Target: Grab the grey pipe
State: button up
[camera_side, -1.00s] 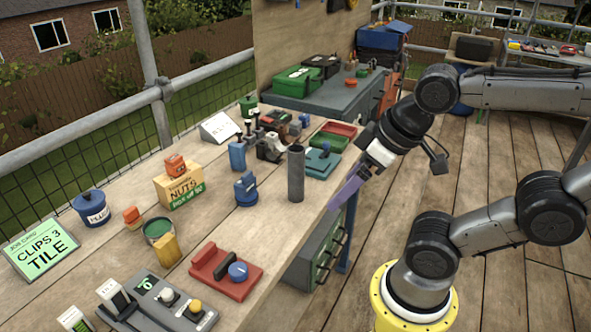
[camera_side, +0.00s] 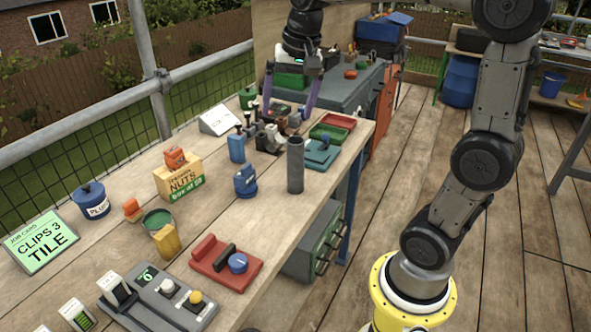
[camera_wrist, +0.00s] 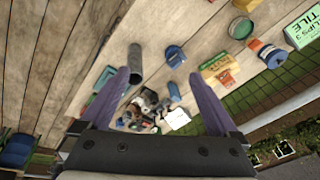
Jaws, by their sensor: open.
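The grey pipe (camera_side: 295,166) stands upright on the wooden bench near its right edge, open end up. In the wrist view the pipe (camera_wrist: 134,62) shows just beyond and beside the left finger. My gripper (camera_side: 289,112) is open and empty, with its purple fingers pointing down. In the side view it hangs over the far part of the bench, behind the pipe and apart from it. The fingers also frame the wrist view (camera_wrist: 162,82).
Clamps and small tools (camera_side: 266,138) crowd the bench below my gripper. A blue item (camera_side: 246,182) stands left of the pipe. Green and red trays (camera_side: 328,132) and a teal block (camera_side: 319,154) lie behind it. A red tool (camera_side: 226,264) lies nearer the front.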

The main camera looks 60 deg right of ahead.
jog(key=w+d+f+m+g, duration=0.25)
jog(key=w+d+f, duration=0.25)
jog(key=d+f, duration=0.3)
send_over(295, 148)
jog(key=w+d, duration=0.1)
jog(key=d, duration=0.1)
notch_tip(295, 148, down, 3)
jog(key=shift+w+r+m+y, duration=0.1)
jog(key=shift+m+y, duration=0.3)
jog(key=shift+m, duration=0.05)
notch_tip(295, 148, down, 8)
jog(key=shift+d+f, duration=0.15)
jog(key=shift+f, duration=1.2)
jog(key=shift+d+f, duration=0.1)
jog(key=shift+f, duration=1.25)
jog(key=c, duration=1.4)
jog(key=shift+c, duration=0.3)
jog(key=shift+r, duration=0.15)
